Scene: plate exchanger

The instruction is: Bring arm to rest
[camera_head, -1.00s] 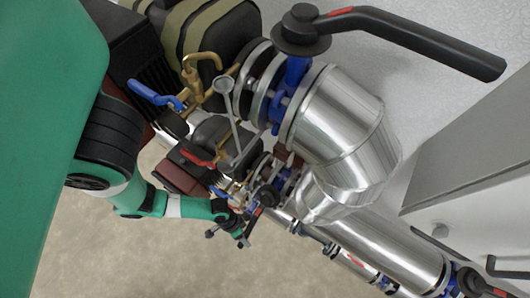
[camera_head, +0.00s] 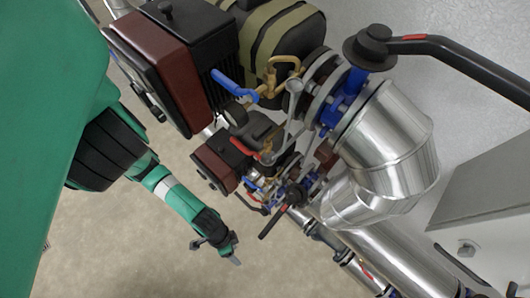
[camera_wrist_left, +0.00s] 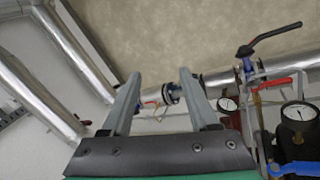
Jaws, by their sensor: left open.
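My left arm, green and black, comes down from the left in the head view. Its gripper (camera_head: 216,251) hangs over the bare floor, to the lower left of the pipework and apart from it. In the left wrist view the two grey fingers (camera_wrist_left: 160,82) stand wide apart with nothing between them. A pipe with a blue and black fitting shows beyond them. My right gripper is not in either view.
A black-handled valve (camera_head: 290,197) is the nearest pipework to the gripper. Dark red and black boxes (camera_head: 160,70) and silver pipes (camera_head: 385,140) fill the middle and right. Pressure gauges (camera_wrist_left: 297,112) stand at the right in the wrist view. Floor (camera_head: 110,235) is clear at lower left.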

